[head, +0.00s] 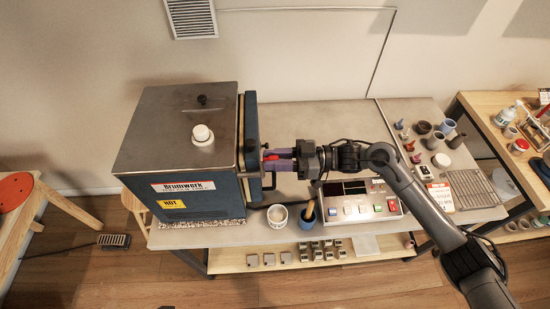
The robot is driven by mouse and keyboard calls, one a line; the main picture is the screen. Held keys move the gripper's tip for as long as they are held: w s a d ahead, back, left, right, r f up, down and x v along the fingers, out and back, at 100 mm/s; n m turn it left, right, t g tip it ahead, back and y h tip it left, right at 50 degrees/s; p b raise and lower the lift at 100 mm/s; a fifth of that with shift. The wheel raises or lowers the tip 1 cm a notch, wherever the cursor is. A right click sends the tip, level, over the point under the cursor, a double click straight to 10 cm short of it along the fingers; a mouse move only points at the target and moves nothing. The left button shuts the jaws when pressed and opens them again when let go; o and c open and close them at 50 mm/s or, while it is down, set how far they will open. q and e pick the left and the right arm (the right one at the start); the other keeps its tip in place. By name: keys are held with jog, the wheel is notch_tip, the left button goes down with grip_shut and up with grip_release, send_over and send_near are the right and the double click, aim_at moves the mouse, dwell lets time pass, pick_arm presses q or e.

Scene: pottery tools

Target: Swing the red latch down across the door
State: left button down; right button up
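The blue kiln (214,197) with a grey top stands at the left end of the grey workbench. Its door (251,122) is on its right side and looks shut or nearly so. The small red latch (271,157) shows at the door's outer face, partly hidden by purple fingers. My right gripper (272,158) reaches in from the right, with its fingers above and below the red part. Whether they press on it is too small to tell. The latch's exact angle is partly hidden. My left gripper is not in view.
A dark door handle (271,182) hangs below the fingers. A white cup (277,216), a dark blue pot with a brush (307,218) and a control box (360,203) stand in front on the workbench (330,117).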

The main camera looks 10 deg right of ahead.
grip_shut()
